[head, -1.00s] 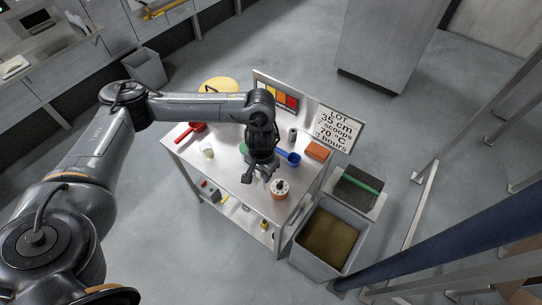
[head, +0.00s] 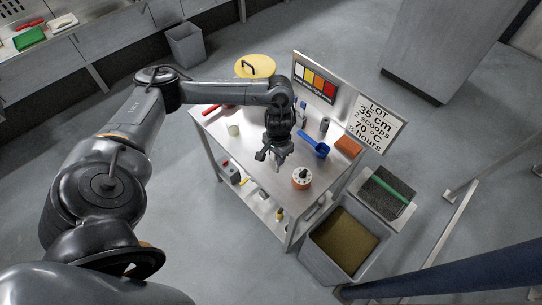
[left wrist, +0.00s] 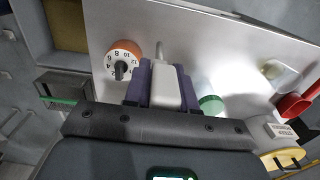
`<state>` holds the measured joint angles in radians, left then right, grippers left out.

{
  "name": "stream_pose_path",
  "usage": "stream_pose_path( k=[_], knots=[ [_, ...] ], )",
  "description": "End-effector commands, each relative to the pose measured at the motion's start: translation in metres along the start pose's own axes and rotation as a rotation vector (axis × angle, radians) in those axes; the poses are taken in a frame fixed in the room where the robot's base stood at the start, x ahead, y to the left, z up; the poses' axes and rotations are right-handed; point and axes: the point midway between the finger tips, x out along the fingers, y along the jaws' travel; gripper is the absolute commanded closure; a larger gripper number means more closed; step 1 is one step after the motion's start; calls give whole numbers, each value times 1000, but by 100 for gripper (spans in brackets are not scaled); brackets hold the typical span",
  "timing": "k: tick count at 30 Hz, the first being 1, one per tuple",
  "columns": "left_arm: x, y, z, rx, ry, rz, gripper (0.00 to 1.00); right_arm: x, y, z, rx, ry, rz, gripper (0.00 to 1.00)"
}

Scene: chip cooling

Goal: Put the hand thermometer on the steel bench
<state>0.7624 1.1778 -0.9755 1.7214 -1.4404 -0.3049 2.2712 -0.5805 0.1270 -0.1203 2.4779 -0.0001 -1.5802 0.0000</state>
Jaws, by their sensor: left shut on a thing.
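My left gripper (head: 277,158) is over the steel bench (head: 241,148), pointing down near the bench's front edge. In the left wrist view its purple fingers (left wrist: 163,88) are shut on a pale grey-white body with a thin grey probe, which looks like the hand thermometer (left wrist: 165,82). The probe points away from the fingers over the bare steel bench top (left wrist: 205,45). In the head view the thermometer is mostly hidden by the gripper, and I cannot tell whether it touches the bench. My right gripper is not in view.
An orange dial timer (head: 301,178) stands just right of the gripper. A blue scoop (head: 318,148), an orange block (head: 348,146) and a pale cup (head: 233,130) are on the bench. A lot sign (head: 378,121) stands behind. A grey bin (head: 345,241) is at the right.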

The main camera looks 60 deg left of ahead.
Motion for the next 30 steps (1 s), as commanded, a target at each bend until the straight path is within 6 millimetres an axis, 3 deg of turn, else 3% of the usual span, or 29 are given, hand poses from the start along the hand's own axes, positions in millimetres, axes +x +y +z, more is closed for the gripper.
stream_pose_path(
  k=[3,10,17,25,30],
  knots=[
    [14,-23,-10,-5,0,-3,100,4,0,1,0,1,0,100],
    [30,-47,-22,-1,0,-1,100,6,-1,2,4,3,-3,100],
    [37,-52,-25,1,1,0,100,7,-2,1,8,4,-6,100],
    [68,-52,-24,0,0,-1,100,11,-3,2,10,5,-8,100],
    [72,-51,-25,0,2,0,100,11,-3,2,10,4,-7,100]
  ],
)
